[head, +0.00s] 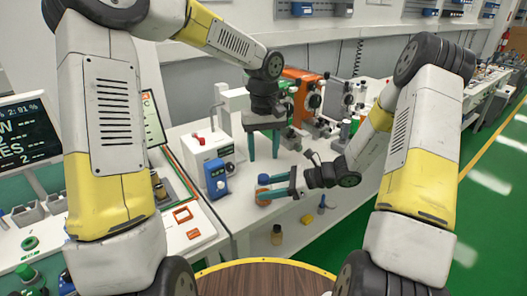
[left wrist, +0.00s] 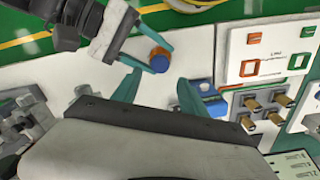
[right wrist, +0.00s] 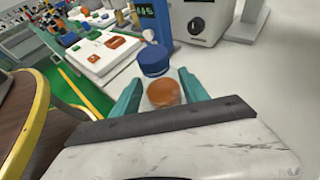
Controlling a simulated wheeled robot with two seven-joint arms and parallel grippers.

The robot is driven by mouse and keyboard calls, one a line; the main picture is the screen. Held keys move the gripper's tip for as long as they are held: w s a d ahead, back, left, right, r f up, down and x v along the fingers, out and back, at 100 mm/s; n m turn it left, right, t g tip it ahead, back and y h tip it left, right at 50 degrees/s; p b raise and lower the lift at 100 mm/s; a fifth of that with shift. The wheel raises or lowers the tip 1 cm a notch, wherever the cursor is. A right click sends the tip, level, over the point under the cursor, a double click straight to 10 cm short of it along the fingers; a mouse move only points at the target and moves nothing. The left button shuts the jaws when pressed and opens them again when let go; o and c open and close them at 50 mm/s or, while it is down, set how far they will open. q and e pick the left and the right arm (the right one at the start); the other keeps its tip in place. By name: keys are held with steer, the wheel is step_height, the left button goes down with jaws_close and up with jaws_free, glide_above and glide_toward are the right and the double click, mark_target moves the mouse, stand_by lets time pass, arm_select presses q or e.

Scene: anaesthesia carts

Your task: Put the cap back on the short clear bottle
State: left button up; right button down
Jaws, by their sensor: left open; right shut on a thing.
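My right gripper (head: 268,191) is shut on a small orange-brown round piece (head: 263,198), held in front of the white bench. A blue round piece (head: 263,179) appears directly above it. In the right wrist view the orange piece (right wrist: 163,93) lies between the fingertips and the blue piece (right wrist: 153,60) shows just past it; I cannot tell whether they touch. The left wrist view shows the blue top (left wrist: 159,58) with orange at its rim. My left gripper (head: 263,148) is open and empty, fingers down, higher and farther back.
A blue device (head: 216,180) and a white box with a red knob (head: 207,150) stand left of the held piece. Orange and grey apparatus (head: 303,95) stands behind my left gripper. A round wooden top (head: 262,283) is in front.

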mark_target(263, 177)
arm_select(q)
steer(key=shift+f, duration=4)
jaws_close()
steer(key=m, duration=0.3)
steer(key=shift+m, duration=0.4)
steer(key=m, duration=0.8)
steer(key=shift+m, duration=0.3)
steer(key=m, duration=0.5)
steer(key=shift+m, duration=0.3)
steer(key=shift+o, duration=0.8)
jaws_free()
